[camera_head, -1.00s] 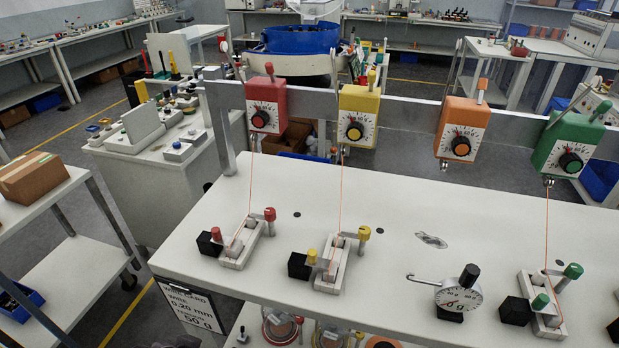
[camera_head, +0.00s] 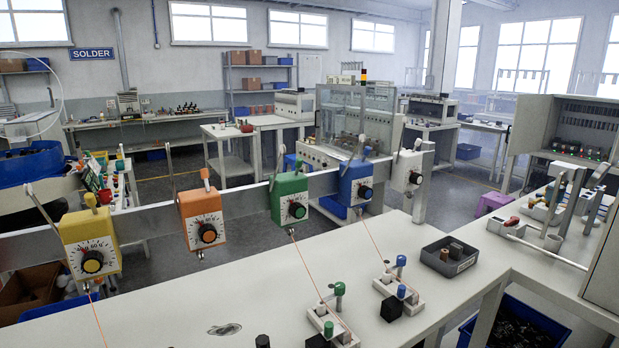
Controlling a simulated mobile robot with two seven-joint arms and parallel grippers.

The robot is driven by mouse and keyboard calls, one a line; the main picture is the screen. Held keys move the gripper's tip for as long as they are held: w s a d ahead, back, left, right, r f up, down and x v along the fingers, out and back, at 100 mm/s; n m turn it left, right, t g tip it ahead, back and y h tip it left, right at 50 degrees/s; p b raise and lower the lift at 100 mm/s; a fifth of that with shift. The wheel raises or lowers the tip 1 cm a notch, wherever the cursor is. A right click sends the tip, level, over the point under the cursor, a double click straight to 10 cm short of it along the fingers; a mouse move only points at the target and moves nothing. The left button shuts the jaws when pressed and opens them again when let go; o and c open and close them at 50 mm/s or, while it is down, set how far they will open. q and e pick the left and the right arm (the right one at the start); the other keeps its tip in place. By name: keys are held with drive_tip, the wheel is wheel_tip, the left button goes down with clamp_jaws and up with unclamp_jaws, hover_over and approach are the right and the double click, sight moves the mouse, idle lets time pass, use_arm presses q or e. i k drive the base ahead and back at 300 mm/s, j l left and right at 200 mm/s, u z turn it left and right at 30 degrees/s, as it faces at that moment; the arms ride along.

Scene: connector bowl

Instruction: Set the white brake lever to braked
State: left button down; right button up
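The white tensioner box (camera_head: 408,171) hangs at the right end of the metal rail, just right of the blue box. It has a dark round knob on its front and a pale lever (camera_head: 418,138) that stands up and slightly tilted at its top. The lever is small here, and I cannot tell whether its position is braked or released. No orange wire is visible from the white box. Neither of my grippers is in view.
Blue (camera_head: 356,185), green (camera_head: 290,199), orange (camera_head: 202,218) and yellow (camera_head: 90,240) boxes hang along the rail (camera_head: 150,227). Below, clamp blocks (camera_head: 398,292) and a grey tray (camera_head: 449,257) occupy the white bench (camera_head: 262,285). A side bench with fixtures joins at right.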

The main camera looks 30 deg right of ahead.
sight(417, 144)
drive_tip(key=k+j+z, duration=0.1)
drive_tip(key=z, duration=0.4)
drive_tip(key=k+z, duration=0.15)
drive_tip(key=z, duration=0.3)
drive_tip(key=k+z, duration=0.15)
drive_tip(key=z, duration=0.35)
drive_tip(key=l+u, duration=0.1)
drive_tip(key=u, duration=0.4)
drive_tip(key=i+l+u, duration=0.15)
drive_tip(key=l+u, duration=0.15)
drive_tip(key=i+l+u, duration=0.15)
drive_tip(key=l+u, duration=0.2)
drive_tip(key=i+l+u, duration=0.1)
drive_tip(key=l+u, duration=0.15)
drive_tip(key=l, duration=1.5)
drive_tip(key=i+l, duration=0.15)
drive_tip(key=l, duration=0.65)
